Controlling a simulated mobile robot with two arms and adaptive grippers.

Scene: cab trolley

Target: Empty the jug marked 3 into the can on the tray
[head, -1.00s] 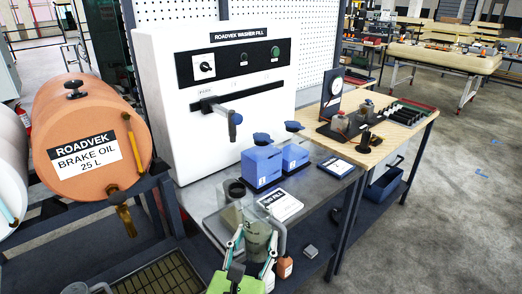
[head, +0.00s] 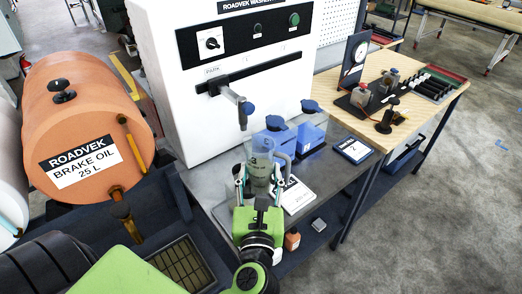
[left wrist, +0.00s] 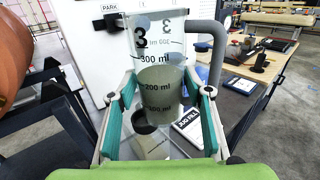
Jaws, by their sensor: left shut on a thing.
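The jug marked 3 (left wrist: 172,45) is clear, with a grey handle on its right and murky grey-green liquid in its lower part. It also shows in the head view (head: 262,168). My left gripper (head: 261,185) is shut around its sides, and its teal-padded fingers flank the jug in the left wrist view (left wrist: 160,100). The jug looks upright over the metal bench, in front of the white washer-fill machine (head: 240,75). Whether its base touches the bench is unclear. I cannot tell which thing is the can on the tray. My right gripper is out of view.
Two blue containers (head: 312,128) stand just behind the jug. A white jug-fill card (head: 295,195) lies right of it. The machine's blue-tipped lever (head: 246,108) juts out close by. The brake oil drum (head: 85,130) is at left. A wooden bench (head: 415,115) holds small items.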

